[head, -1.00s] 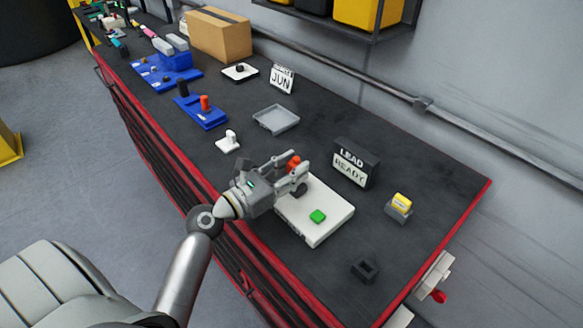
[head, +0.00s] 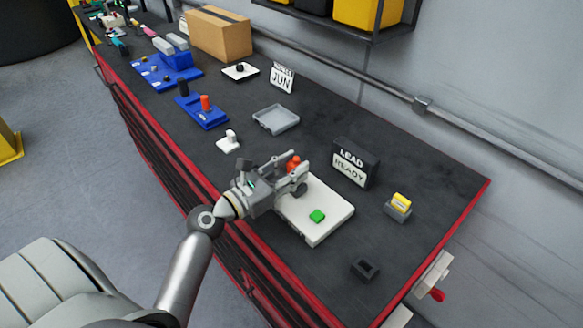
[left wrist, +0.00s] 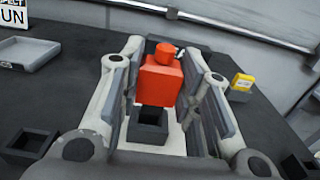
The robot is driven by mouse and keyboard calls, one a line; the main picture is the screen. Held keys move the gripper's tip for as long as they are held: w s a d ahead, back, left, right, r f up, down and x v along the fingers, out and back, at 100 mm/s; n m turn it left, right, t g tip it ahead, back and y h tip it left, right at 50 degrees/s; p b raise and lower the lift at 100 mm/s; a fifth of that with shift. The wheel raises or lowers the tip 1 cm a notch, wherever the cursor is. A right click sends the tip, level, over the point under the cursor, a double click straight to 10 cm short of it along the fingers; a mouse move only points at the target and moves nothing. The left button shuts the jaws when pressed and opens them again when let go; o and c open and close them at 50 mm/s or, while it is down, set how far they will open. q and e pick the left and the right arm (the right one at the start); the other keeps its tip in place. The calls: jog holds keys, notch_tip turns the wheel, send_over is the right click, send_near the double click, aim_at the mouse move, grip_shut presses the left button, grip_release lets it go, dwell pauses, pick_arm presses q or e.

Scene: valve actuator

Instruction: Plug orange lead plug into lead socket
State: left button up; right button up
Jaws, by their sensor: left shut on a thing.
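The orange lead plug (left wrist: 160,80) is between the fingers of my left gripper (left wrist: 165,85), which is shut on it. In the head view the plug (head: 294,164) shows as a small orange patch behind the gripper (head: 292,174), over the far side of a white board (head: 325,229). In the left wrist view a dark, square, open-topped socket (left wrist: 148,128) appears below the plug. Its opening partly shows, and I cannot tell if the plug touches it. The gripper hides this socket in the head view. My right gripper is not in view.
A green button (head: 317,216) is on the white board. A "LEAD READY" sign (head: 354,165) stands behind it. A yellow block in a grey holder (head: 398,211) and an empty dark holder (head: 365,270) are to the right. A grey tray (head: 276,119) lies further back.

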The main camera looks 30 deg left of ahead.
pick_arm(q)
jog(key=shift+f, duration=0.5)
dwell(0.4)
jog(key=shift+f+b, duration=0.8)
jog(key=shift+f, duration=0.15)
jog(key=o, duration=1.1)
jog(key=v, duration=1.2)
jog(key=shift+a, duration=0.1)
